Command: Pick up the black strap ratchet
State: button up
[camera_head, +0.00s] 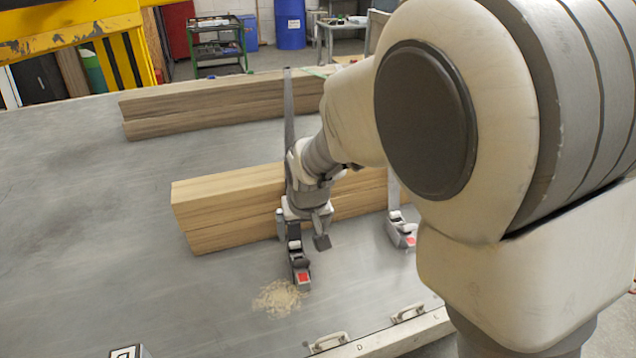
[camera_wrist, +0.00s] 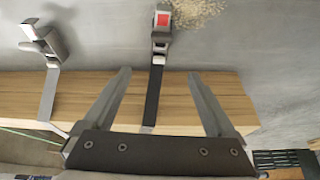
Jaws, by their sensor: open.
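The black strap ratchet (camera_head: 300,272) sits on the grey trailer bed beside the near timber stack. It has a red patch at its near end. In the wrist view the ratchet (camera_wrist: 161,38) is at top centre, and its black strap (camera_wrist: 153,90) runs down over the timber between my fingers. My gripper (camera_head: 302,236) is open and empty, above the near timber edge and just behind the ratchet. In the wrist view my gripper (camera_wrist: 159,74) has a finger on each side of the strap, apart from it. My arm hides part of the strap in the head view.
A second ratchet (camera_head: 402,232) with a grey strap lies to the right; it also shows in the wrist view (camera_wrist: 45,40). The near timber stack (camera_head: 225,205) is low beneath my gripper. Sawdust (camera_head: 279,299) lies by the black strap ratchet. The bed's left side is clear.

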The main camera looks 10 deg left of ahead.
jog(key=f, duration=0.1)
jog(key=b, duration=0.3)
send_over(298, 256)
jog(key=s, duration=0.3)
jog(key=f, duration=1.1)
jog(key=shift+d, duration=0.35)
jog(key=b+x, duration=0.2)
jog(key=x, duration=0.3)
jog(key=shift+w+d+f, duration=0.1)
jog(key=shift+d+f, duration=0.05)
grip_shut()
